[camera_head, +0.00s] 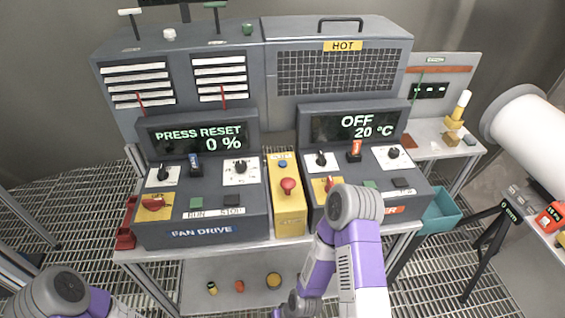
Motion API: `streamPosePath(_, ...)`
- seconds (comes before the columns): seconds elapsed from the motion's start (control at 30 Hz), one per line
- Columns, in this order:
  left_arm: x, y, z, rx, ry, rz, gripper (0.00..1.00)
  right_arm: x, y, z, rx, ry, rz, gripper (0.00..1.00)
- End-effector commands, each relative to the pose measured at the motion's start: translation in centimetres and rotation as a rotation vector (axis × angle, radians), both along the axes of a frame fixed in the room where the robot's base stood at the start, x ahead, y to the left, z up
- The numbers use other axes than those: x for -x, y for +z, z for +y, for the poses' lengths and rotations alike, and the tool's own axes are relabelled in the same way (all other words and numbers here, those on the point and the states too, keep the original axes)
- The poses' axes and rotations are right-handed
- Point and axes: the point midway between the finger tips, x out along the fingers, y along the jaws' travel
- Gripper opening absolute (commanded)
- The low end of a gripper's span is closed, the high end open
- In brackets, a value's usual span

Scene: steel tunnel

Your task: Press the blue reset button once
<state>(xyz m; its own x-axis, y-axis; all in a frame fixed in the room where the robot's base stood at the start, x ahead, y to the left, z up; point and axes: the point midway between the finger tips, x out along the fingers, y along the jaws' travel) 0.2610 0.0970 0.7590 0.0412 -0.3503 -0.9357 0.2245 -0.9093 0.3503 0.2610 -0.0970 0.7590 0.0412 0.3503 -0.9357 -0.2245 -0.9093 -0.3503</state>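A small round blue button (283,163) sits near the back of the top face of a narrow yellow box (287,212). A label lies behind the button, too small to read. A red mushroom button (288,186) stands in front of it on the same box. The FAN DRIVE display (203,138) reads "PRESS RESET 0 %". Neither gripper shows. My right arm is bent in front of the right console, its lower part running down to the bottom edge. Only a piece of my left arm shows at the lower left. Nothing touches the blue button.
The FAN DRIVE console (188,226) stands left of the yellow box, with a blue-topped switch (195,164). The heater console, whose display (357,127) reads "OFF 20 °C", stands right of it, partly behind my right arm. A teal bin (440,213) is at the right.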

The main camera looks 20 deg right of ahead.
Motion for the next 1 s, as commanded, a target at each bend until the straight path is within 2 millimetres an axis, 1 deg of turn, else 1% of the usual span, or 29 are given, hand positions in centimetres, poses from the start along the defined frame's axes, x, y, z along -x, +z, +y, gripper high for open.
streamPosePath(0.03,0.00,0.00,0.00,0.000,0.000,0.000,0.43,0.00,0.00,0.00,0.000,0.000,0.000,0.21)
streamPosePath(0.17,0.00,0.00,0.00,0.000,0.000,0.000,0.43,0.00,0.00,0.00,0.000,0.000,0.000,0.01)
streamPosePath(0.2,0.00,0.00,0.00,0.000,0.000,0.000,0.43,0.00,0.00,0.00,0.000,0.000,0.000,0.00)
streamPosePath(1.0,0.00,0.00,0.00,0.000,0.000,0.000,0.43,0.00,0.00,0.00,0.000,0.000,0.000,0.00)
